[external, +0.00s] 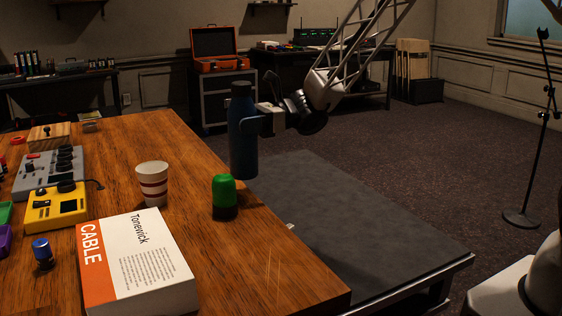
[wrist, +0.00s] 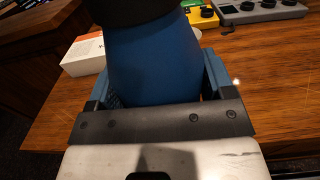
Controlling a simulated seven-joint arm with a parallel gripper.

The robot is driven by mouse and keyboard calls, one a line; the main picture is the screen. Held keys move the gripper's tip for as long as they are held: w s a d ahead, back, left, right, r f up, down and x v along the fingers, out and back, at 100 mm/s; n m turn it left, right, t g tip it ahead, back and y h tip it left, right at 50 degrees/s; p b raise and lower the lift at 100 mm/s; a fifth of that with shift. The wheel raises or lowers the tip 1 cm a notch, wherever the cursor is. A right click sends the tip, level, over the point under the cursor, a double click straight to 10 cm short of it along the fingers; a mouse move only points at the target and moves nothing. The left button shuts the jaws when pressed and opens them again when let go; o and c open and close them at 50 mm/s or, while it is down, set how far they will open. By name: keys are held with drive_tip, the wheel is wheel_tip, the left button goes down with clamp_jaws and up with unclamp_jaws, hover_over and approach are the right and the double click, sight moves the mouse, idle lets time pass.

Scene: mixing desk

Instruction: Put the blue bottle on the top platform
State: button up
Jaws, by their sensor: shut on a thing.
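The blue bottle (external: 243,150) has a dark cap and is upright in my gripper (external: 258,124), at the right edge of the wooden desk in the external view. The fingers are shut around its upper body. Its lower end overlaps the desk edge, and I cannot tell its height above the surface. In the wrist view the bottle (wrist: 153,62) fills the space between the blue fingers of my gripper (wrist: 158,85). A low grey flat platform (external: 345,205) lies right of the desk; I cannot tell whether it is the top platform.
On the wooden desk (external: 225,270) stand a striped paper cup (external: 152,183), a green-topped object (external: 224,196), a thick book (external: 138,262), and yellow (external: 56,207) and grey (external: 47,172) control boxes. The grey platform's surface looks clear. A microphone stand (external: 527,215) stands at far right.

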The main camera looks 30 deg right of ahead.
drive_tip(key=shift+w+d, duration=0.1)
drive_tip(key=w+d+f+m+t, duration=0.1)
drive_tip(key=w+d+f, duration=0.2)
drive_tip(key=d, duration=0.3)
drive_tip(key=w+d+f+m+t, duration=0.1)
drive_tip(key=w+d+f+t, duration=0.1)
drive_tip(key=w+d+f, duration=0.3)
drive_tip(key=w+d+f+m+t+h, duration=0.1)
drive_tip(key=d+f, duration=0.3)
drive_tip(key=d, duration=0.9)
drive_tip(key=w+d+f+m+t+h, duration=0.1)
drive_tip(key=d+f+t, duration=0.3)
drive_tip(key=d, duration=0.8)
drive_tip(key=w+d+f+m+t+h, duration=0.1)
drive_tip(key=d+f, duration=0.4)
drive_tip(key=d, duration=0.8)
drive_tip(key=shift+w+d+f+m+t, duration=0.15)
drive_tip(key=shift+d+f+m+t, duration=0.2)
drive_tip(key=shift+m+t, duration=0.5)
drive_tip(key=w+f, duration=0.1)
drive_tip(key=w, duration=1.5)
drive_tip(key=shift+a+f, duration=0.15)
drive_tip(key=shift+f, duration=0.1)
